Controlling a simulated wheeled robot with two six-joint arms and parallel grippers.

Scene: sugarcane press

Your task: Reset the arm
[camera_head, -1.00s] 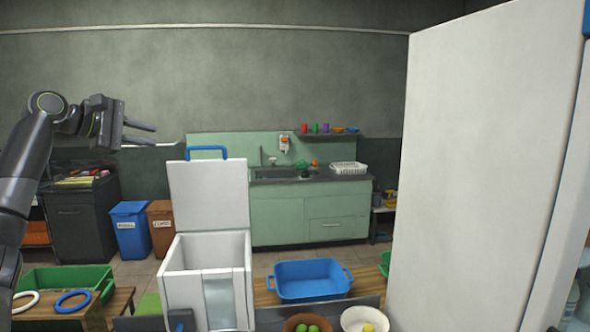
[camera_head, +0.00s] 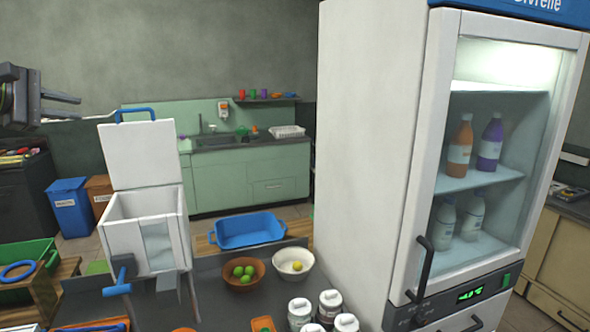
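My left gripper (camera_head: 78,107) is at the upper left edge of the head view. Its two fingers point right and stand apart with nothing between them, so it is open. It is raised in front of the grey wall, clear of the things below. Most of my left arm is outside the frame. My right gripper is not in view.
A white box with a raised lid (camera_head: 143,215) stands at left, with a blue-handled tool (camera_head: 118,277) before it. A blue tray (camera_head: 247,230), a brown bowl of green fruit (camera_head: 243,284), a white bowl (camera_head: 293,277) and white-capped jars (camera_head: 328,305) are nearby. A tall fridge (camera_head: 375,150) blocks the right.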

